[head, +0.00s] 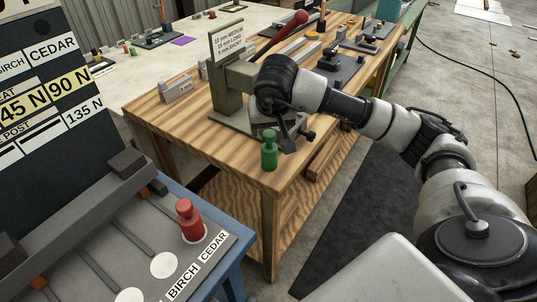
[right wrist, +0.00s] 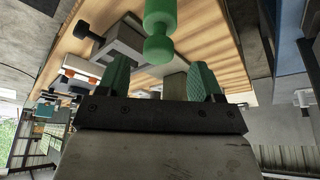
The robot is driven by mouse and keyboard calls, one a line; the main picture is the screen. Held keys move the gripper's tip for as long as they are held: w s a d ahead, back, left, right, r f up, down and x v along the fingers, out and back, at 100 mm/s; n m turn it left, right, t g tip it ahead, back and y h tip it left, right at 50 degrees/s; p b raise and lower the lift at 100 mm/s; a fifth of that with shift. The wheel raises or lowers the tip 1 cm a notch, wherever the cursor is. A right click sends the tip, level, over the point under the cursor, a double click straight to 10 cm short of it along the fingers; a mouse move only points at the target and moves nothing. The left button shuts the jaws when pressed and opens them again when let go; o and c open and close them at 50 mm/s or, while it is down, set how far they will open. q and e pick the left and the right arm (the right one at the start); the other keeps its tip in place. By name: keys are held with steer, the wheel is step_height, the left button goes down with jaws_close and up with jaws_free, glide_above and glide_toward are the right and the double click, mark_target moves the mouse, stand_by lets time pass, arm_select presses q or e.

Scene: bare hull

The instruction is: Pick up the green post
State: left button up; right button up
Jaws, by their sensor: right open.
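The green post (head: 268,155) stands upright on the near corner of the wooden workbench. It has a rounded knob on top and a narrow neck. My left gripper is in neither view.
A grey-green press (head: 228,100) with a red-handled lever stands on the workbench (head: 150,110), close behind the post. A red post (head: 189,220) stands on a white disc of the blue-framed rack at front left. Blocks and fixtures line the far bench.

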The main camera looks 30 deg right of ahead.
mark_target(269, 133)
steer(key=p+x, duration=0.1)
steer(key=x, duration=0.5)
jaws_close()
stand_by(0.3)
steer(key=shift+r, duration=0.15)
